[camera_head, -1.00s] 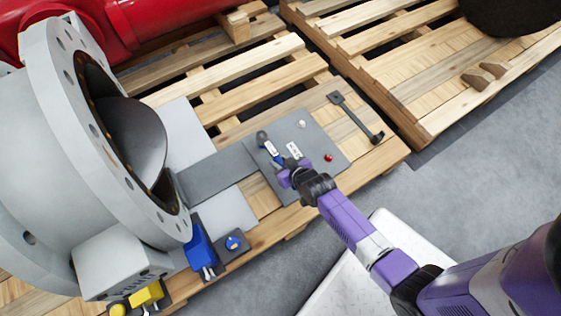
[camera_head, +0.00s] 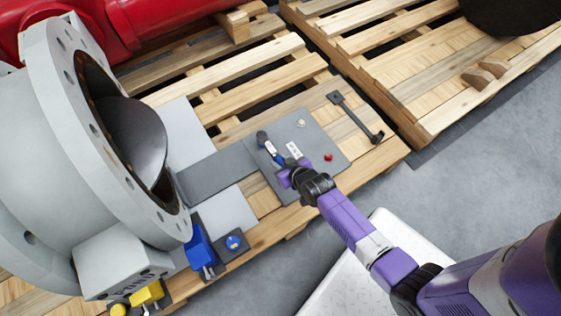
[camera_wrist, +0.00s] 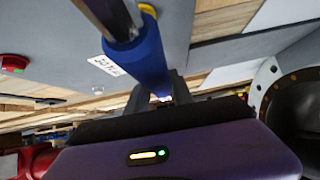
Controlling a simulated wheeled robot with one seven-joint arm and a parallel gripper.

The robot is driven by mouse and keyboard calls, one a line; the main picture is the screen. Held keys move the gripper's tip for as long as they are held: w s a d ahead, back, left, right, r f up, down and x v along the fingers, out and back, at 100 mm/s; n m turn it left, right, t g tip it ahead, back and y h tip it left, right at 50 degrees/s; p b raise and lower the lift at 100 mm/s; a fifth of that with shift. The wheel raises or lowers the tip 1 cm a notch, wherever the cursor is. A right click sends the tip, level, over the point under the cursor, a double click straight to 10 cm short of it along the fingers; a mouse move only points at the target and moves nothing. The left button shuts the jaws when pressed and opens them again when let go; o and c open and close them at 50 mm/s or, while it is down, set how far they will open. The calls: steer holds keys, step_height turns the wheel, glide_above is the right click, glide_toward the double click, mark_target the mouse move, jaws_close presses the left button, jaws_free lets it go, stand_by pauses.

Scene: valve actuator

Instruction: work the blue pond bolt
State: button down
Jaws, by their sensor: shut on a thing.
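A bolt with a blue grip (camera_head: 277,158) is on the grey panel (camera_head: 322,150); its dark rounded end lies toward the upper left in the head view. In the wrist view the blue grip (camera_wrist: 146,58) fills the space before my gripper, with a metal rod running up from it. My gripper (camera_head: 285,174) is shut on the blue grip; the fingers (camera_wrist: 163,92) show at its lower part, and the exact contact is partly hidden. A white label (camera_head: 294,150) sits beside the bolt; I cannot read it.
A red button (camera_head: 328,157) and a small pale knob (camera_head: 301,123) are on the same panel. A dark lever (camera_head: 355,115) lies to the right. A large grey flanged valve (camera_head: 60,160), a blue box (camera_head: 200,247) and a blue button (camera_head: 233,242) are at left.

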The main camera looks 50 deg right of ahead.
steer(key=shift+w+f+b, duration=0.1)
steer(key=shift+f+b, duration=0.7)
steer(key=shift+f, duration=0.1)
steer(key=shift+a+p, duration=0.1)
steer(key=shift+p, duration=0.25)
steer(key=shift+a+m, duration=0.1)
steer(key=shift+m, duration=0.2)
steer(key=shift+w+a+r+m+h+p, duration=0.1)
steer(key=shift+w+a+m+h+p, duration=0.15)
steer(key=shift+h+p, duration=0.25)
steer(key=shift+a+f+b, duration=0.15)
steer(key=shift+f+b, duration=0.05)
steer(key=shift+b, duration=0.2)
steer(key=shift+a, duration=0.1)
steer(key=shift+a+m+b, duration=0.25)
steer(key=shift+m+b, duration=0.1)
steer(key=shift+b, duration=0.4)
steer(key=shift+w+a+r+g+h+b, duration=0.1)
steer(key=shift+a+g+h+b, duration=0.15)
steer(key=shift+b, duration=0.3)
steer(key=shift+w+a+m+h+b, duration=0.2)
steer(key=shift+a+m+h+b, duration=0.25)
steer(key=shift+b, duration=0.7)
